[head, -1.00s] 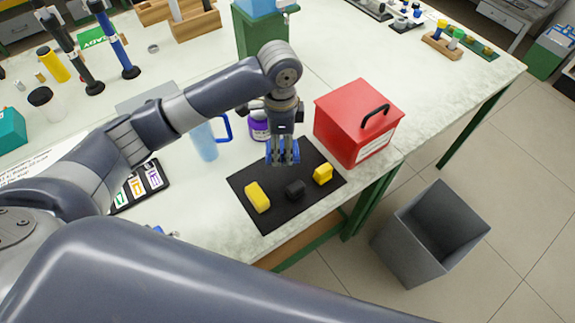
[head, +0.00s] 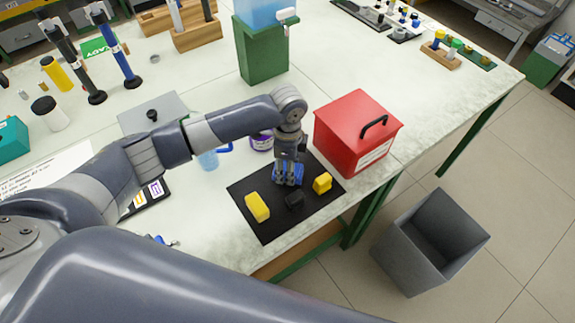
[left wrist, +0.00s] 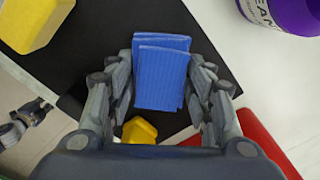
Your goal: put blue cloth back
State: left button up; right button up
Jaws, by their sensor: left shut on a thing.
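The blue cloth (head: 289,173) is a folded stack between the fingers of my left gripper (head: 287,179). In the left wrist view the cloth (left wrist: 163,75) shows upright between the two fingers. My left gripper is shut on it, over the far part of the black mat (head: 266,229). I cannot tell whether the cloth touches the mat.
On the mat are a yellow block (head: 257,207), a black block (head: 294,200) and a smaller yellow block (head: 322,183). A red box (head: 345,135) stands right of the mat, a purple-labelled jar (head: 261,142) behind it. A grey bin (head: 405,250) stands on the floor.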

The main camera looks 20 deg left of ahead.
pick_arm(q)
jog(key=shift+f, duration=0.15)
pick_arm(e)
jog(key=shift+a, duration=0.1)
pick_arm(q)
jog(key=shift+f, duration=0.1)
jog(key=o, duration=0.9)
pick_arm(e)
jog(key=shift+a, duration=0.2)
pick_arm(q)
jog(key=shift+o, duration=0.2)
notch_tip(320, 180, up, 12)
jog(key=b, duration=0.1)
pick_arm(e)
jog(key=shift+w+d+f, duration=0.1)
jog(key=shift+d+f, duration=0.15)
jog(key=shift+f, duration=0.3)
